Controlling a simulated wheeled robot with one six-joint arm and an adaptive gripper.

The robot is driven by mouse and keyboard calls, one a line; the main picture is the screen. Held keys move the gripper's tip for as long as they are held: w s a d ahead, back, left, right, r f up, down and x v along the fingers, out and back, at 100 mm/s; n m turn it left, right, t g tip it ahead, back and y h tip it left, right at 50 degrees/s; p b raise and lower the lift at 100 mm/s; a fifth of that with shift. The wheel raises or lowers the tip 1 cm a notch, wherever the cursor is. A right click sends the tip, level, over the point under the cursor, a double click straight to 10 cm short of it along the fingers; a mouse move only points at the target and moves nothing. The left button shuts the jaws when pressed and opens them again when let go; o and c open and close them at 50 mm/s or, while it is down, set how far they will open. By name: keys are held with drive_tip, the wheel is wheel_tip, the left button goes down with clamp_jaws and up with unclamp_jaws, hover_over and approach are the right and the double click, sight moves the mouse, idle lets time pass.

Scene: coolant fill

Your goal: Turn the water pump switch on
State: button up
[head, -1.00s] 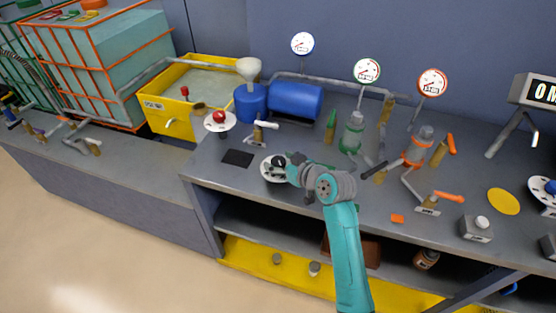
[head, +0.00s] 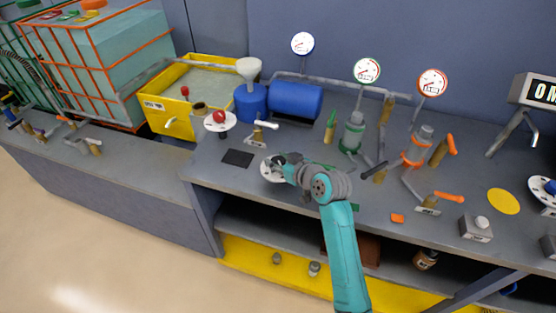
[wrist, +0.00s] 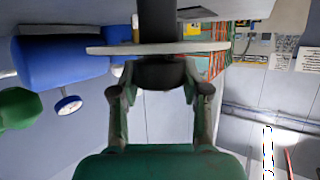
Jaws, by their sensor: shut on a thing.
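A round white dial plate (head: 265,174) sits on the bench front, right of a dark flat pad. My gripper (head: 277,161) is at this plate and largely covers its knob in the head view. In the wrist view my gripper (wrist: 160,88) is shut on a black knob (wrist: 160,74), one finger on each side. The white plate's edge (wrist: 105,49) shows right behind the knob there. No label for a water pump switch is readable, and the knob's pointing direction is hidden. A similar white dial with a red knob (head: 219,117) stands farther left.
The dark pad (head: 238,158) lies left of my gripper. A valve with a white handle (head: 265,125) and a blue tank (head: 296,101) stand behind it. Valves with orange handles (head: 448,197) and a green-based bottle (head: 352,133) are to the right.

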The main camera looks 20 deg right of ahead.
drive_tip(key=m+h, duration=0.3)
drive_tip(key=h, duration=0.1)
drive_tip(key=shift+a+m+t, duration=0.15)
drive_tip(key=shift+m+t, duration=0.15)
drive_tip(key=shift+t, duration=0.1)
drive_tip(key=m+h, duration=0.4)
drive_tip(key=shift+g+h, duration=0.4)
drive_tip(key=m+g+h, duration=0.1)
drive_tip(key=m+h, duration=0.1)
drive_tip(key=m+g+h, duration=0.1)
drive_tip(key=m+h, duration=0.1)
drive_tip(key=shift+g+h, duration=0.3)
drive_tip(key=shift+h, duration=0.1)
drive_tip(key=shift+m+g+h, duration=1.1)
drive_tip(key=shift+m+g, duration=0.5)
drive_tip(key=shift+m, duration=0.4)
drive_tip(key=shift+d+g, duration=0.2)
drive_tip(key=shift+g, duration=0.1)
drive_tip(key=o, duration=1.2)
drive_tip(key=shift+f, duration=0.1)
drive_tip(key=shift+c, duration=0.2)
